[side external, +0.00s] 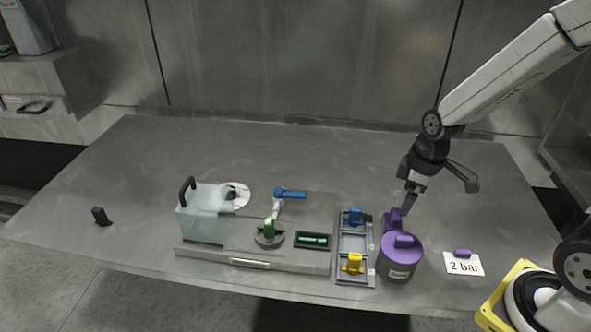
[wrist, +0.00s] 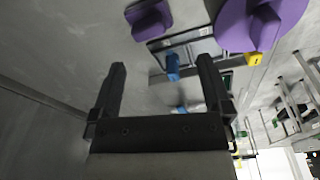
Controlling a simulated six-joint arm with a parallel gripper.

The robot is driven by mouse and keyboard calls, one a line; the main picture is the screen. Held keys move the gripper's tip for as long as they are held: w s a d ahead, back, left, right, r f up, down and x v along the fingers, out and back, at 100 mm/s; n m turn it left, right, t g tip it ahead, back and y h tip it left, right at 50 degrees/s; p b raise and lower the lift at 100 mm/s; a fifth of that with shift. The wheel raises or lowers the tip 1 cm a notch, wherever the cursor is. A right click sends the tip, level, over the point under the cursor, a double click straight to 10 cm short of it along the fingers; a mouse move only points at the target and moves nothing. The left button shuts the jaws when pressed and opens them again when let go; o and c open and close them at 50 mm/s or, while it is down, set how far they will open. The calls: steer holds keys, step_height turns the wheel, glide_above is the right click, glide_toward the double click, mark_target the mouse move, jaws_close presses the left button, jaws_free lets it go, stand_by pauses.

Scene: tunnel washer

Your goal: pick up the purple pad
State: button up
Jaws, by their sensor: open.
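A small purple block (side external: 392,221), the likely purple pad, stands on the table just behind a round grey pot (side external: 399,270) with a purple lid (side external: 402,247). The block also shows at the top of the wrist view (wrist: 148,18), beyond my fingertips, and the lid shows at its upper right (wrist: 262,22). My gripper (side external: 438,197) is open and empty, above and slightly right of the block. In the wrist view, its two fingers (wrist: 160,66) are spread apart with nothing between them. A second, smaller purple piece (side external: 462,253) lies on the card reading "2 bar" (side external: 464,265).
Left of the pot is a grey frame (side external: 355,282) with a blue piece (side external: 355,216) and a yellow piece (side external: 352,263). Further left is a grey base (side external: 245,255) with a clear box (side external: 203,218), a green knob and a display. The table behind is clear.

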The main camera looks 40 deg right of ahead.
mark_target(396, 214)
steer(key=shift+w+d+f+n+y, duration=0.15)
steer(key=shift+w+d+n, duration=0.25)
steer(key=shift+n, duration=0.3)
steer(key=shift+w+d+f+n+y, duration=0.15)
steer(key=shift+d+n, duration=0.3)
steer(key=shift+n, duration=0.25)
steer(key=shift+w+a+f, duration=0.1)
steer(key=shift+f, duration=1.15)
steer(key=shift+f, duration=0.15)
steer(key=shift+w+a+f, duration=0.15)
steer(key=shift+w+f, duration=0.05)
steer(key=shift+f, duration=1)
steer(key=shift+w+a+f, duration=0.15)
steer(key=shift+f, duration=1.05)
steer(key=c, duration=1)
steer(key=shift+c, duration=0.2)
